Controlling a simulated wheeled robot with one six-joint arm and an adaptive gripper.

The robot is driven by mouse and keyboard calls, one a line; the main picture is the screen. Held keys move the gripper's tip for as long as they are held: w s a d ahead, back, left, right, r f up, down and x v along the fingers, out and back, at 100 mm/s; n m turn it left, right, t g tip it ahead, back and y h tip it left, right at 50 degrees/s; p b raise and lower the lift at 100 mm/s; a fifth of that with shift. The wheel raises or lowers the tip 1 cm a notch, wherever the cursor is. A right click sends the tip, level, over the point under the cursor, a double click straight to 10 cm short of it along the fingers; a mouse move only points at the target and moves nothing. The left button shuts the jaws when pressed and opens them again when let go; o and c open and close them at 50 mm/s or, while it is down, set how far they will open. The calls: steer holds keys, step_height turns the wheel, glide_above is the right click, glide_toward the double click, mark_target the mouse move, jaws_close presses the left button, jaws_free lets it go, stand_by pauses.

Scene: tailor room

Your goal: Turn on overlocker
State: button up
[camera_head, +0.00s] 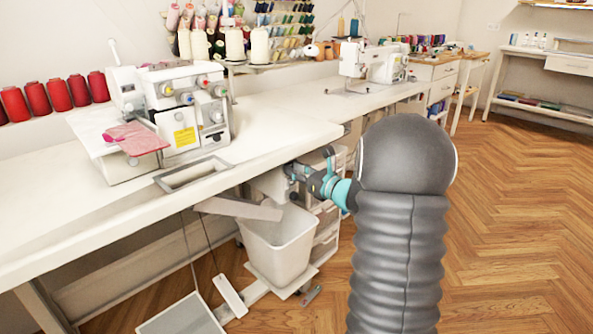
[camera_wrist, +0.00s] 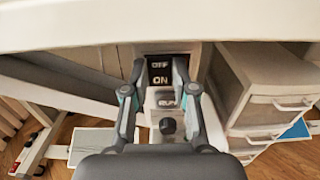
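The overlocker (camera_head: 185,118) is a white machine with coloured dials, standing on the white table at left, with pink fabric at its side. In the wrist view, a black switch panel (camera_wrist: 158,68) marked OFF and ON sits under the table edge. A pale box (camera_wrist: 165,98) with a small dark label and a black knob (camera_wrist: 168,127) lies below it. My gripper (camera_wrist: 163,80) is open and empty, its two fingers either side of the panel and box. Contact cannot be told. In the head view my gripper (camera_head: 298,172) is under the table's front edge; the switch cannot be made out.
The white table edge (camera_wrist: 160,28) runs just above my fingers. A drawer unit (camera_wrist: 268,88) stands close on the right. Open wooden floor (camera_head: 520,200) lies at right.

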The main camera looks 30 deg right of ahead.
steer(key=shift+f+b, duration=0.3)
steer(key=shift+b, duration=0.65)
jaws_close()
steer(key=t+y+b, duration=0.1)
steer(key=t+b, duration=0.1)
steer(key=b, duration=0.4)
steer(key=shift+t, duration=0.4)
steer(key=o, duration=1)
jaws_free()
steer(key=shift+c, duration=0.2)
steer(key=v, duration=1.2)
